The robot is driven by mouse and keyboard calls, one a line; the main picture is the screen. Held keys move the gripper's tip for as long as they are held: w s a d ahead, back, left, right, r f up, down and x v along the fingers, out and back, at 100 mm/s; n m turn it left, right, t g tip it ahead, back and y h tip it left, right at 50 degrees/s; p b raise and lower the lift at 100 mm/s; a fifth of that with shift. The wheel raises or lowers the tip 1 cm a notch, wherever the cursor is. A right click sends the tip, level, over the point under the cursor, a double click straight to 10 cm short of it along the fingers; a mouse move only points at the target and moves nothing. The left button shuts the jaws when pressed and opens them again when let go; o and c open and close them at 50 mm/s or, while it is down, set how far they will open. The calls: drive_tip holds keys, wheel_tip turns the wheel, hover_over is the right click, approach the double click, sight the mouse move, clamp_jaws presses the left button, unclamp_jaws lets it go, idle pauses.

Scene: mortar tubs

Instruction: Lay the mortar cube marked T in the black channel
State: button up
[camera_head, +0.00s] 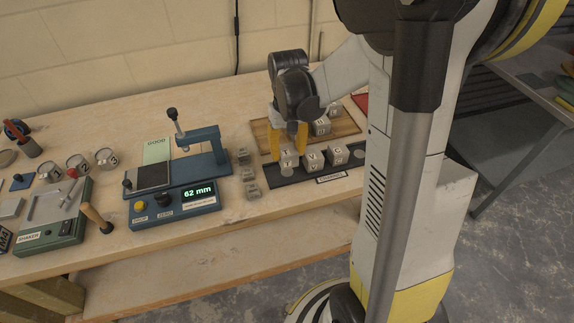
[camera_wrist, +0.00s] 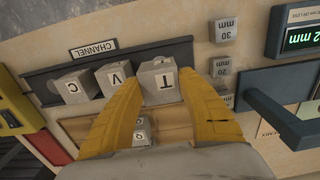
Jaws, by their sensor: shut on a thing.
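My gripper (camera_head: 288,143) has yellow fingers, closed on the sides of the grey mortar cube marked T (camera_wrist: 158,82). In the wrist view the cube sits between both fingertips (camera_wrist: 158,92), letter facing up. The black channel (camera_wrist: 180,50) lies under this cube, at its left end in the head view. I cannot tell whether the cube rests on the channel floor or hangs just above it. A cube marked V (camera_wrist: 112,80) and one that reads C or G (camera_wrist: 72,88) sit in the channel beside it. In the head view the channel (camera_head: 275,181) has a CHANNEL label at its front.
A wooden board (camera_head: 348,127) behind the channel holds more lettered cubes (camera_head: 320,125). Several small grey blocks (camera_head: 248,174) stand left of the channel. Left of them is a blue gauge (camera_head: 208,165) reading 62 mm, then a green shaker (camera_head: 55,222). Wall behind.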

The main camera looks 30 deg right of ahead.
sight(287, 162)
wheel_tip(287, 162, down, 4)
drive_tip(key=shift+f+b, duration=0.15)
drive_tip(key=shift+b, duration=0.95)
drive_tip(key=o, duration=1.3)
drive_tip(key=shift+o, duration=0.2)
